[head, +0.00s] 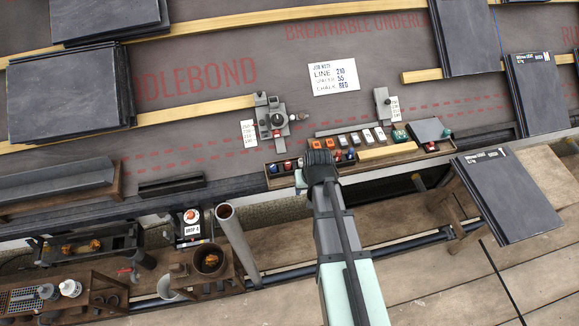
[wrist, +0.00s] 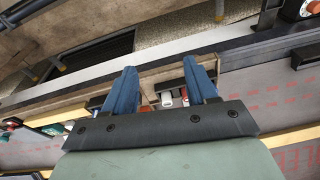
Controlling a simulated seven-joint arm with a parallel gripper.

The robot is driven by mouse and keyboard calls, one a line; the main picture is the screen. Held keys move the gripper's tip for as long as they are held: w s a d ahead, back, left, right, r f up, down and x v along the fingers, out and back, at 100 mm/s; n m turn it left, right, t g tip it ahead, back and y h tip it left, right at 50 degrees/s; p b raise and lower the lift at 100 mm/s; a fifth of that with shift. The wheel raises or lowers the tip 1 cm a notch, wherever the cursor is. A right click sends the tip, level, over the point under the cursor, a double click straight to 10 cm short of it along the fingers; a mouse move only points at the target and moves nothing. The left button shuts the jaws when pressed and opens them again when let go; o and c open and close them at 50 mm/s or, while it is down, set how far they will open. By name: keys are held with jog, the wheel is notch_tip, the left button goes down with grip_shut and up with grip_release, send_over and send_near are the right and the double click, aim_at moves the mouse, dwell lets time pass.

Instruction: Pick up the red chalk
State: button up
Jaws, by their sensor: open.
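A long wooden tray (head: 378,161) lies along the lower edge of the grey roof underlay, with small red and blue pieces in it. I cannot tell which one is the red chalk. My gripper is above the tray and hides part of it. In the wrist view my gripper (wrist: 160,66) has its two blue fingers apart. A small pale piece (wrist: 167,99) shows between them, with nothing visibly gripped.
The job note (head: 334,77) reads chalk red. Slate stacks (head: 70,92) lie left, with more slates (head: 507,195) at right.

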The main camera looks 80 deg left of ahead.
jog(key=s+a+r+y, duration=0.1)
jog(key=a+r, duration=0.3)
jog(key=a, duration=0.2)
jog(key=n+y, duration=0.2)
jog(key=n, duration=0.1)
send_near(288, 163)
jog(key=shift+x, duration=4.5)
jog(key=shift+d, duration=0.1)
jog(key=shift+c, duration=0.3)
grip_shut()
